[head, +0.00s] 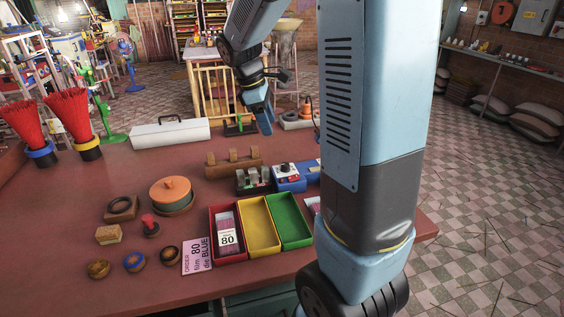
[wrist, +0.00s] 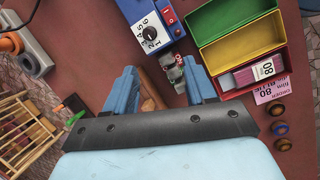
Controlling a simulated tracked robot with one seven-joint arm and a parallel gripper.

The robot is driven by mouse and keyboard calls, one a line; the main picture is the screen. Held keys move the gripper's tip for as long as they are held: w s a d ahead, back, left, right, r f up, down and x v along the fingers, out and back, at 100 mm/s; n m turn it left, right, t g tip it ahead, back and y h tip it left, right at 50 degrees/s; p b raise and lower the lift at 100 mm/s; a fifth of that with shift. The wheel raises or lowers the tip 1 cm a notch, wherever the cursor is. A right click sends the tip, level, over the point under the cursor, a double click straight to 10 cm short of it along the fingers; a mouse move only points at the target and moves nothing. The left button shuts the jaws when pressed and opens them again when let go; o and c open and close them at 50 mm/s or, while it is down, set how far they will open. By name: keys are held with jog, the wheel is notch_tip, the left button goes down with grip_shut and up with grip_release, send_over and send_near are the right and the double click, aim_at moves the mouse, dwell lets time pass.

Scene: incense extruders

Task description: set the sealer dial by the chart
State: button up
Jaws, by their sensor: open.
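The blue sealer (head: 290,183) stands on the table, partly behind my arm in the head view. In the wrist view the sealer (wrist: 135,8) shows a white plate with numerals around a black dial (wrist: 149,33). The dial's exact setting is too small to tell. A pink order card (head: 197,256) reads order 80, film 80, die BLUE; it also shows in the wrist view (wrist: 271,90). I cannot make out a chart. My gripper (head: 259,117) is open and empty above the table, apart from the dial; its two blue fingers (wrist: 160,75) show in the wrist view.
Red (head: 228,259), yellow (head: 258,223) and green (head: 289,221) trays stand before the sealer; the red one holds a packet labelled 80. A grey device (head: 253,181) and wooden rack (head: 233,164) are left of the sealer. A white toolbox (head: 170,133) stands behind.

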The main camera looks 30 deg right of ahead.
aim_at(284, 164)
jog(key=d+f, duration=0.2)
jog(key=f, duration=0.3)
jog(key=w+d+f+n, duration=0.1)
jog(key=d+f, duration=0.1)
jog(key=f, duration=0.4)
jog(key=d+f+n+g, duration=0.1)
jog(key=d+f, duration=0.1)
jog(key=f, duration=0.3)
jog(key=shift+w+f+h, duration=0.25)
jog(key=shift+w+h, duration=0.1)
jog(key=shift+h, duration=0.05)
grip_shut()
